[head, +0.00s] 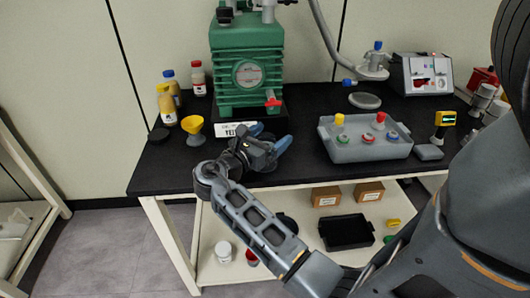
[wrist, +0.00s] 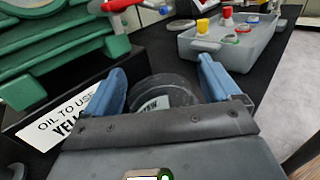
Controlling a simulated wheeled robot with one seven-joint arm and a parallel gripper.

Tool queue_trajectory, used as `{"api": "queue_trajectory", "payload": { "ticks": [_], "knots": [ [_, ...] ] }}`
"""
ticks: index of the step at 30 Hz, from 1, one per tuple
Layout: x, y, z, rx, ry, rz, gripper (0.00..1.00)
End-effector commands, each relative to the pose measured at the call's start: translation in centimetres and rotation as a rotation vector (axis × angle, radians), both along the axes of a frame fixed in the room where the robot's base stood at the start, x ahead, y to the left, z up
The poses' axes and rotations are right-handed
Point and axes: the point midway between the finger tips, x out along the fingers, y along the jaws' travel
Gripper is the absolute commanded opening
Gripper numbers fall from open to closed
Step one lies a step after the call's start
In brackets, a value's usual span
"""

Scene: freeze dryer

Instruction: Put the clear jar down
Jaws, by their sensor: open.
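My gripper (head: 270,138) is over the front part of the black table, just in front of the green pump. In the wrist view its two blue fingers (wrist: 164,78) are spread apart. The clear jar (wrist: 158,90), round and see-through with a pale label, is between the fingers. It seems to stand on the black tabletop, with the fingers on either side of it. Its lower part is hidden by the gripper body. In the head view I cannot make the jar out behind the gripper.
The green pump (head: 246,65) stands behind, with a sign reading "OIL TO USE" (wrist: 68,115) at its base. A grey tray (head: 366,148) with coloured caps is to the right. A yellow funnel (head: 193,127) and several bottles stand left. Bare tabletop (head: 300,120) lies between pump and tray.

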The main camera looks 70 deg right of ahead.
Motion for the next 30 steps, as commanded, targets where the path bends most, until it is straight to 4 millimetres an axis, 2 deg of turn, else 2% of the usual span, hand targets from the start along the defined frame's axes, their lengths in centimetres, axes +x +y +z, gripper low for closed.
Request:
{"api": "queue_trajectory", "payload": {
  "ticks": [2,20,30],
  "knots": [
    [0.02,0.02,0.0,0.0,0.0,0.0,0.86],
    [0.02,0.06,-0.05,0.001,0.001,0.0,0.28],
    [0.04,0.06,0.6,0.001,0.0,0.0,0.28]
  ]
}}
